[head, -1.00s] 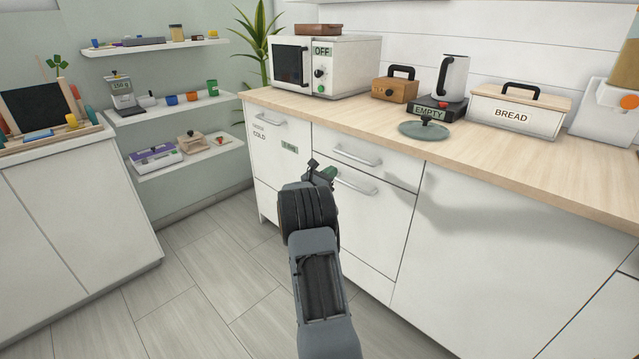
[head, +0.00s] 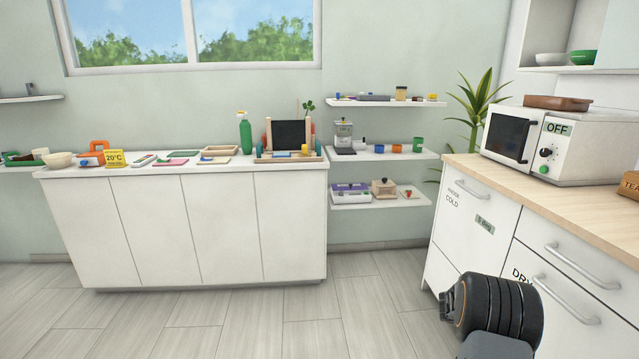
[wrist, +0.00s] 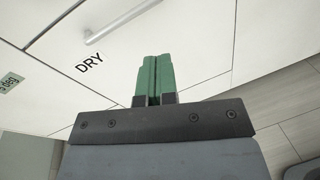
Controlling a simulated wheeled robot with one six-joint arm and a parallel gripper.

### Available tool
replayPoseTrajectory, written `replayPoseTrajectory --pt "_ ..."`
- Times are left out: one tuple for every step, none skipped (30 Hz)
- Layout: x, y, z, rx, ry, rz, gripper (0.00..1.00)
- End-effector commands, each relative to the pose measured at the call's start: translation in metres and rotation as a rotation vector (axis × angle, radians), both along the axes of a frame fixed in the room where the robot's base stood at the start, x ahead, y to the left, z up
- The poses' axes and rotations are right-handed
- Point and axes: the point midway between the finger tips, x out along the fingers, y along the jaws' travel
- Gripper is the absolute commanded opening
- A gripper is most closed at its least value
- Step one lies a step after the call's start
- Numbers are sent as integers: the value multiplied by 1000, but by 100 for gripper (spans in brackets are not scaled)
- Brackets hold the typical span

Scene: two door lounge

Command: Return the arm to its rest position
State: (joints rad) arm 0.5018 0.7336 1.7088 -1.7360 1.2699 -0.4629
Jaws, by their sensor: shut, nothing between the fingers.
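My gripper (wrist: 153,80) shows in the wrist view with its two green fingers pressed together and nothing between them. In that view it is in front of a white drawer front marked DRY (wrist: 89,63) with a bar handle. In the head view my dark wrist and arm are at the lower right, in front of the white cabinets (head: 480,225); the fingertips are hidden behind the wrist there.
A wooden counter (head: 470,164) with a microwave (head: 580,145) marked OFF is at the right. A white counter (head: 50,174) with several small items runs along the back left. Wall shelves (head: 385,154) stand between them. The grey floor (head: 230,325) ahead is clear.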

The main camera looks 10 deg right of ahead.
Motion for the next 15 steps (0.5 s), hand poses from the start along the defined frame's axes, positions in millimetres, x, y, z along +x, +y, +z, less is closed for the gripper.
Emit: replayPoseTrajectory --pt "-17 14 1 82 -91 -73 0" --pt "-27 25 4 134 -152 -122 0" --pt "-39 43 10 202 -236 -188 0" --pt "-47 57 15 252 -301 -237 0" --pt "-54 73 21 300 -366 -287 0" --pt "-62 96 33 362 -454 -352 0" --pt "-68 114 43 408 -521 -401 0" --pt "-74 132 53 455 -587 -450 0" --pt "-81 158 68 517 -674 -514 0" --pt "-85 178 81 564 -739 -563 0" --pt "-89 198 94 611 -802 -609 0" --pt "-95 224 112 673 -881 -669 0" --pt "-99 242 125 719 -935 -710 0" --pt "-103 260 139 764 -986 -749 0" --pt "-107 283 157 823 -1046 -797 0"
